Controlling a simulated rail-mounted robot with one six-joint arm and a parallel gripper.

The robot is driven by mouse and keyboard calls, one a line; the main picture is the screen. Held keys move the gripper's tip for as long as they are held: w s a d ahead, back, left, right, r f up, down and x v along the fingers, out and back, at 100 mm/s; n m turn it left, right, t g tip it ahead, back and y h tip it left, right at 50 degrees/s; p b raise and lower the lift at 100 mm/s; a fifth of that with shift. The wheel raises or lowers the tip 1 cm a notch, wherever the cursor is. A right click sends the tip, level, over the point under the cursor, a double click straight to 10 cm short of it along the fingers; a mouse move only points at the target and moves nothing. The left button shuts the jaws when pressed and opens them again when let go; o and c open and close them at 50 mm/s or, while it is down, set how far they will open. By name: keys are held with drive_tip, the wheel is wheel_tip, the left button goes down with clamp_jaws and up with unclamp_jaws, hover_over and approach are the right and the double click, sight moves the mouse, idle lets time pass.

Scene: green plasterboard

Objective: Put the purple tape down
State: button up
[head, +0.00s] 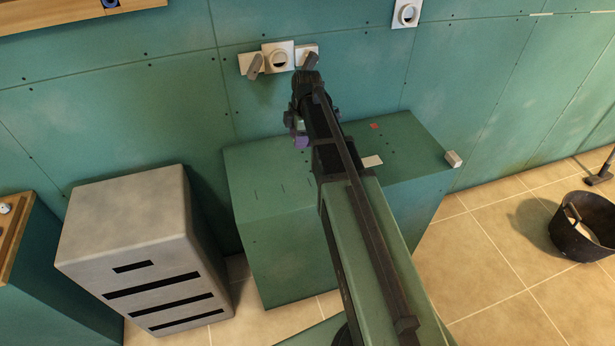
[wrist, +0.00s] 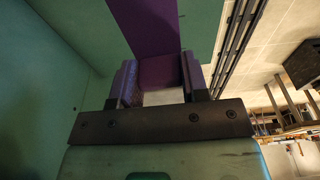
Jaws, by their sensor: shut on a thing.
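The purple tape (wrist: 161,72) is between the two fingers of my gripper (wrist: 162,82) in the wrist view. A long flat purple strip reaches up from it to the top edge of that view. In the head view a small purple patch of the tape (head: 301,141) shows beside my gripper (head: 299,122), over the back left of the green box (head: 262,186). My arm hides much of the gripper there. I cannot tell whether the tape touches the box top.
A grey cabinet (head: 135,225) stands left of the green box. On the box top lie a pale card (head: 372,161), a red patch (head: 374,126) and a white block (head: 453,159). A black bucket (head: 580,226) stands on the floor at right.

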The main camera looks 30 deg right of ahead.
sight(298, 179)
wheel_tip(298, 179, down, 16)
drive_tip(key=b, duration=1.3)
drive_tip(key=shift+f+b, duration=0.2)
drive_tip(key=shift+b, duration=0.1)
drive_tip(key=shift+r, duration=0.35)
clamp_jaws()
drive_tip(key=o, duration=1.3)
unclamp_jaws()
drive_tip(key=shift+p, duration=0.3)
